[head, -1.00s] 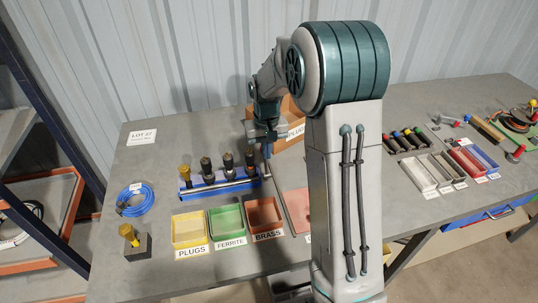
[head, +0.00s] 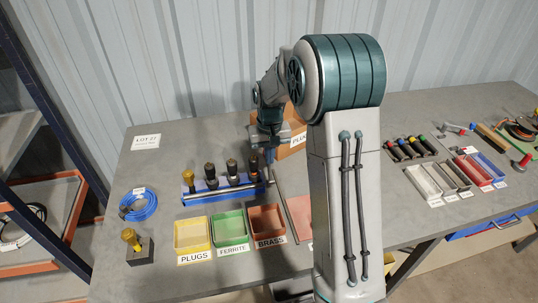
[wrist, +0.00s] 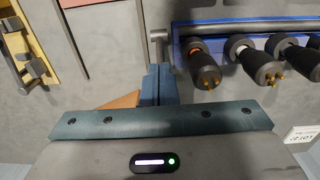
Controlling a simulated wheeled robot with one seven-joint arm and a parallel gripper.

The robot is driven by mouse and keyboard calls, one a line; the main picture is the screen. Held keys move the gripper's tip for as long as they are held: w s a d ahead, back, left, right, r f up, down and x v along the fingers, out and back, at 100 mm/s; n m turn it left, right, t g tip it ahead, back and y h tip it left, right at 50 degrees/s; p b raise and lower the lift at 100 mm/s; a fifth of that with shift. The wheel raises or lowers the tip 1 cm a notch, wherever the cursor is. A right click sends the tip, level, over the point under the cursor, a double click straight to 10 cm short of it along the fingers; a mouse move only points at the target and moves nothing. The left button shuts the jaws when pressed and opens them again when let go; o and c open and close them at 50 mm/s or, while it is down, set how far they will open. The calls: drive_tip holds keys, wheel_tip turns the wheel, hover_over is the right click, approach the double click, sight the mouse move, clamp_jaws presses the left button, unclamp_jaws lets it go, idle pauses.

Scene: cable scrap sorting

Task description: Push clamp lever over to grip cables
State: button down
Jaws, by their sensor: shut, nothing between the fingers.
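The clamp is a blue base (head: 205,190) with a grey bar (head: 222,192) along its front. Several black cable plugs (head: 210,172) stand in it; in the wrist view they show at the upper right, with the blue base (wrist: 215,27) behind them. A grey lever with a round crosspiece (wrist: 158,34) is at the clamp's end, at top centre of the wrist view. My gripper (wrist: 158,72) is shut and empty, with its blue-grey fingertips right by the lever. I cannot tell whether they touch it. In the head view my gripper (head: 270,154) is at the clamp's right end.
Yellow (head: 177,236), green (head: 243,230) and brass-labelled (head: 281,222) trays lie in front of the clamp. A cardboard box (head: 296,143) is behind my gripper. A blue cable coil (head: 139,190) and a block with a yellow knob (head: 139,258) lie at the left.

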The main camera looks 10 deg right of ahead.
sight(270, 176)
drive_tip(key=shift+s, duration=0.35)
wheel_tip(270, 176, up, 6)
drive_tip(key=p, duration=0.4)
drive_tip(key=s+r+t, duration=0.2)
drive_tip(key=s+r, duration=0.8)
drive_tip(key=s, duration=0.3)
drive_tip(key=s+t, duration=0.1)
drive_tip(key=s, duration=1.2)
drive_tip(key=shift+s+r+t+b, duration=0.2)
drive_tip(key=shift+r+t+b, duration=0.1)
drive_tip(key=shift+t, duration=0.1)
drive_tip(key=c, duration=2.1)
unclamp_jaws()
drive_tip(key=shift+c, duration=0.2)
